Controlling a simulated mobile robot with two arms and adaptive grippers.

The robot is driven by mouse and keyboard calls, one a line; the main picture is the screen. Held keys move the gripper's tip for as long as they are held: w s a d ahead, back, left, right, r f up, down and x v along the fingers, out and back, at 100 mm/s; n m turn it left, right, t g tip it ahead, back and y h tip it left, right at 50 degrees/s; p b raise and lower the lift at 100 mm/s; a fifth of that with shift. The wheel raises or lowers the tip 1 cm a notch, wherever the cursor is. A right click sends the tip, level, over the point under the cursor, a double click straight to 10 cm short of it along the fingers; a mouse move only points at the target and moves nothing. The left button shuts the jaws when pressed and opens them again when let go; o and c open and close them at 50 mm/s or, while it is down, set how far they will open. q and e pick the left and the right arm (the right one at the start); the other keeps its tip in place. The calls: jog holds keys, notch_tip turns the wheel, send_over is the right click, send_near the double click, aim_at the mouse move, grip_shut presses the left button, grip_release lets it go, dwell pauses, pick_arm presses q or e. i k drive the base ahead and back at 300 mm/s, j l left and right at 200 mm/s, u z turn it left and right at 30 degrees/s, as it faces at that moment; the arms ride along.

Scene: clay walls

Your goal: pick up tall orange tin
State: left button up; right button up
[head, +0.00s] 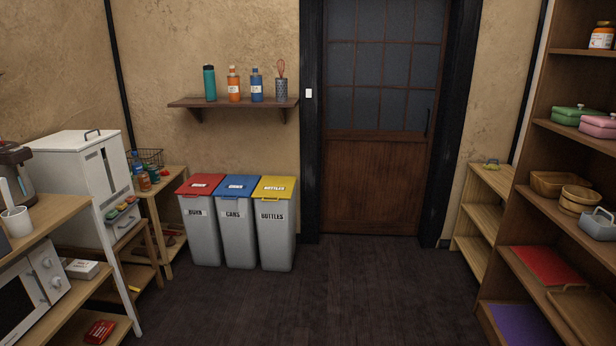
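I cannot make out a tall orange tin for sure in the head view. An orange bottle (233,85) with a white label stands upright on the wall shelf (190,103), between a teal bottle (209,83) and a blue bottle (257,86). An orange jar (601,36) with a white label stands on the top board of the brown shelf unit at the right edge. Neither of my grippers shows in the head view.
Three bins with red (201,184), blue (236,186) and yellow (272,188) lids stand below the wall shelf. Wooden racks with a microwave (30,290) line the left. A shelf unit (540,195) lines the right. The dark floor (335,290) between is clear up to the closed door (380,180).

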aim_at(234, 83)
jog(key=i, duration=2.1)
